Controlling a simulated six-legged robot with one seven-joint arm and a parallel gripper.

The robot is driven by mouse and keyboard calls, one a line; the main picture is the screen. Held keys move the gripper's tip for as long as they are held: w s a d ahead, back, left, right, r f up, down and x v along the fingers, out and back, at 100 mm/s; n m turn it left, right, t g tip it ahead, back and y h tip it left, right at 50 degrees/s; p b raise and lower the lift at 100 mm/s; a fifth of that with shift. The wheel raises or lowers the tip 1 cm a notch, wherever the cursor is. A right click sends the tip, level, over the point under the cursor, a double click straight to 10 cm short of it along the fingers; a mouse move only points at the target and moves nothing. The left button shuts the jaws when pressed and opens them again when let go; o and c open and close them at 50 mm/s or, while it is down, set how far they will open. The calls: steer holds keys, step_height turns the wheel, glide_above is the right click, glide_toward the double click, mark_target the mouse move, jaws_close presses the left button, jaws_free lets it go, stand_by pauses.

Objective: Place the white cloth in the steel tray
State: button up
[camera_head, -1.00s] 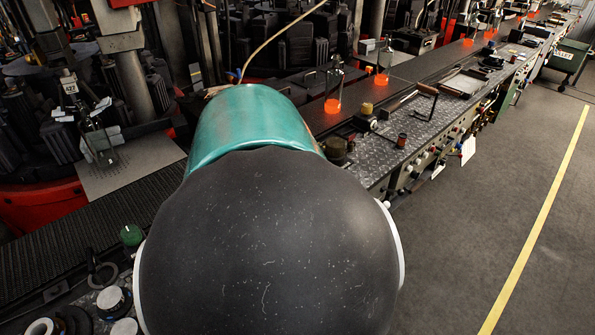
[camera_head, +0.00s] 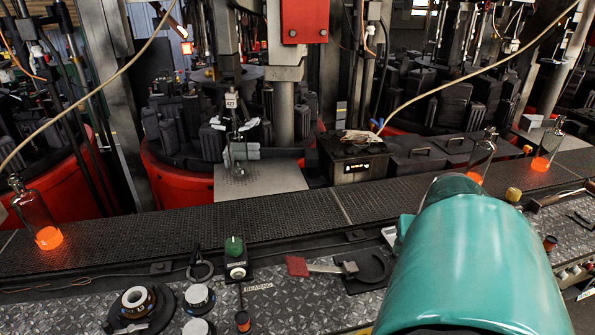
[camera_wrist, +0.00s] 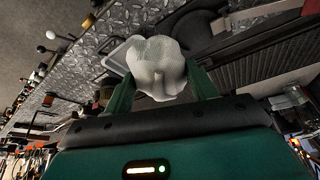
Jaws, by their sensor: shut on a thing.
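The white cloth (camera_wrist: 155,62) is a crumpled, rounded bundle in the wrist view. My gripper (camera_wrist: 160,76) is shut on it, one green finger at each side. Behind the cloth, to its left, a pale rimmed flat shape (camera_wrist: 113,58) lies on the patterned metal bench; it looks like the steel tray, but the cloth hides part of it. The cloth is in front of it in the picture, and I cannot tell the gap between them. In the head view my teal arm hides the gripper and the cloth.
The patterned bench (camera_head: 290,300) holds a green knob (camera_head: 235,246), dials (camera_head: 138,301) and a red-ended tool (camera_head: 298,266). A dark conveyor (camera_head: 290,215) runs behind it with glowing bottles (camera_head: 40,215). A black box (camera_head: 352,160) and red-based mould machines stand beyond.

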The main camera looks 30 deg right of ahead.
steer(key=w+d+f, duration=0.1)
steer(key=d+f, duration=0.1)
steer(key=d, duration=0.1)
steer(key=w+d+f, duration=0.2)
steer(key=d+f, duration=0.1)
steer(key=d, duration=0.1)
steer(key=w+d+f, duration=0.1)
steer(key=d+f, duration=0.2)
steer(key=shift+w+d+f, duration=0.15)
steer(key=shift+d+f, duration=0.1)
steer(key=shift+d, duration=0.1)
steer(key=shift+d+f, duration=0.3)
steer(key=shift+f, duration=0.05)
steer(key=shift+w+f, duration=0.1)
steer(key=shift+f, duration=1.45)
steer(key=shift+f, duration=0.15)
steer(key=o, duration=0.9)
steer(key=shift+o, duration=0.2)
